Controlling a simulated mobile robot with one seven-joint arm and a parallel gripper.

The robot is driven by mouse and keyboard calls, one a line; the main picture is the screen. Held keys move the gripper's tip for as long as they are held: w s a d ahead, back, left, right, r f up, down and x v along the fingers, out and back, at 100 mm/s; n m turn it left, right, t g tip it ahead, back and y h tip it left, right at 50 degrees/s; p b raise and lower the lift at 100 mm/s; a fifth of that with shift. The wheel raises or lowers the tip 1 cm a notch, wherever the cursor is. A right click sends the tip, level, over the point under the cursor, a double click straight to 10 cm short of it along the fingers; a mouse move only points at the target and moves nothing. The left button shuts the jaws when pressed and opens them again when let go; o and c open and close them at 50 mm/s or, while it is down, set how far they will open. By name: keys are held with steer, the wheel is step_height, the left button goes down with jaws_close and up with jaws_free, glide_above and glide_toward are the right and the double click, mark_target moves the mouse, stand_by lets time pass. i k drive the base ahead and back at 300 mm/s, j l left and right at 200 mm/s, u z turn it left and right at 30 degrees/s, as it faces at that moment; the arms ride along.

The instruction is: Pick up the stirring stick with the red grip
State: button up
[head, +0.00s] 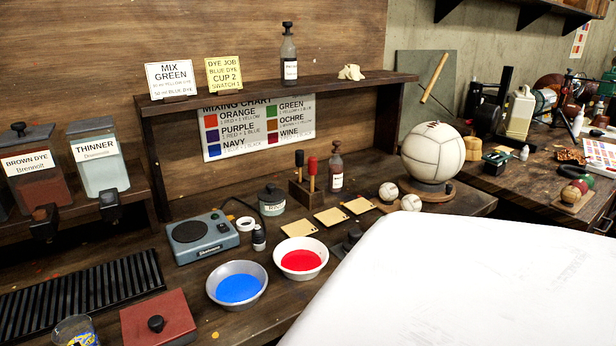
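The stirring stick with the red grip (312,166) stands upright in a small wooden holder (296,191) on the workbench, under the shelf. A stick with a black grip (299,159) stands in the same holder, just left of it. The lower part of the red-gripped stick is mostly hidden by the holder. My gripper is not in view.
Bowls of blue (238,289) and red liquid (300,260) stand in front of the holder. The shelf (280,88) overhangs behind.

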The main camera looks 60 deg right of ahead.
mark_target(312, 160)
steer(key=z, duration=1.75)
steer(key=k+l+u, duration=0.15)
steer(key=u, duration=1.2)
steer(key=z, duration=1.35)
